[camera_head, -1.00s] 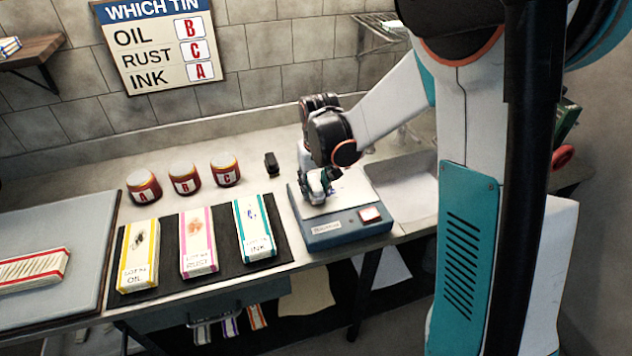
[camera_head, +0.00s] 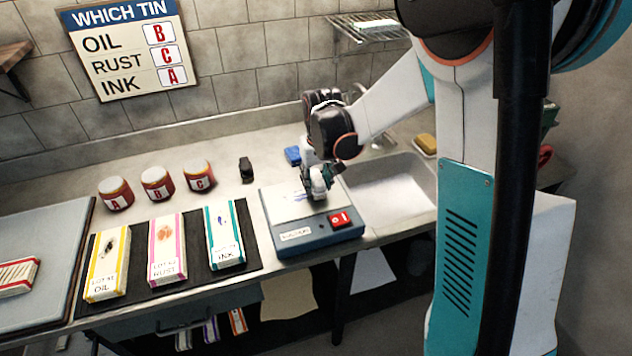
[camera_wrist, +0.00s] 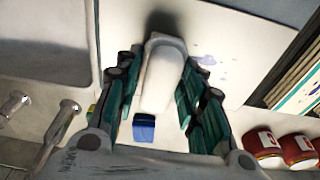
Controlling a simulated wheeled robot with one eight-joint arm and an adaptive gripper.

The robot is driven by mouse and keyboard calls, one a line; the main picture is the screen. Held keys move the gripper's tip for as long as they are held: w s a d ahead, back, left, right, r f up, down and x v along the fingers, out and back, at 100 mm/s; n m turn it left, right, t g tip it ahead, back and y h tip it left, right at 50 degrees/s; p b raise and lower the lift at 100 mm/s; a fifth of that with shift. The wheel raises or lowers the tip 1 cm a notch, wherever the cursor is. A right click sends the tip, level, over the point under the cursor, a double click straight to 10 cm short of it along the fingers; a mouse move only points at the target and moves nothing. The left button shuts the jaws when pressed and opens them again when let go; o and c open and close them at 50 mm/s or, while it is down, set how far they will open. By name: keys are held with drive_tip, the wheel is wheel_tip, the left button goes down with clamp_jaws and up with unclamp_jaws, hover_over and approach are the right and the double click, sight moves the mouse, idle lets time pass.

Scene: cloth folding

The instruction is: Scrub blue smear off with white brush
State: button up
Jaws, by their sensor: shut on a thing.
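My gripper (camera_head: 318,193) is shut on the white brush (camera_wrist: 163,78), whose long pale body shows between the fingers in the wrist view. The gripper is low over the pale top of a blue box (camera_head: 325,238) in the head view. The blue smear (camera_wrist: 205,62) lies as faint spots on that pale surface, right of the brush in the wrist view. A small part of the smear (camera_head: 299,197) shows left of my gripper in the head view. Whether the brush touches the surface is unclear.
A red switch (camera_head: 340,218) is on the box. A blue block (camera_head: 293,155) lies behind it. A sink (camera_head: 398,190) is at the right. Tins A (camera_head: 115,193), B (camera_head: 157,184) and C (camera_head: 199,175) stand left. Labelled packets lie on a dark mat (camera_head: 193,270).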

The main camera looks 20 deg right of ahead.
sight(315, 177)
drive_tip(key=r, duration=0.2)
drive_tip(key=r+p, duration=0.1)
drive_tip(key=shift+s+a, duration=0.1)
drive_tip(key=shift+a, duration=0.15)
drive_tip(key=shift+d+r+p, duration=0.15)
drive_tip(key=shift+r+p, duration=0.35)
drive_tip(key=shift+r, duration=0.15)
drive_tip(key=shift+r+p, duration=1.05)
drive_tip(key=shift+r, duration=0.65)
